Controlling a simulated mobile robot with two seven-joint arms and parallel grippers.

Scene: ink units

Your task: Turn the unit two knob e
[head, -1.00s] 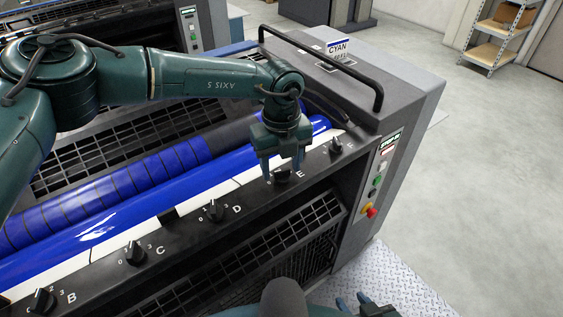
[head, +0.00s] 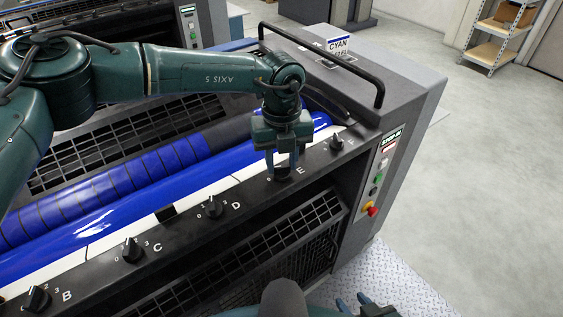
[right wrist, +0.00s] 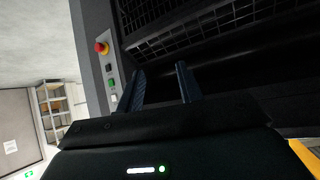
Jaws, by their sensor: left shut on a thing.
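The black knob E (head: 281,178) sits on the dark ink rail beside its white letter E, mostly hidden by my left gripper. My left gripper (head: 282,171) points down over it, shut on the knob with a finger on either side. The knob's pointer and scale are covered, so I cannot tell its setting. My right gripper (head: 362,302) is low at the bottom edge of the head view, away from the rail. In the right wrist view its two fingers (right wrist: 159,88) stand apart with nothing between them.
Knobs B (head: 37,298), C (head: 131,250) and D (head: 213,206) line the rail to the left; another knob (head: 337,142) is to the right. A black handrail (head: 340,62) rises behind. The side panel has a red stop button (head: 372,211). Floor to the right is clear.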

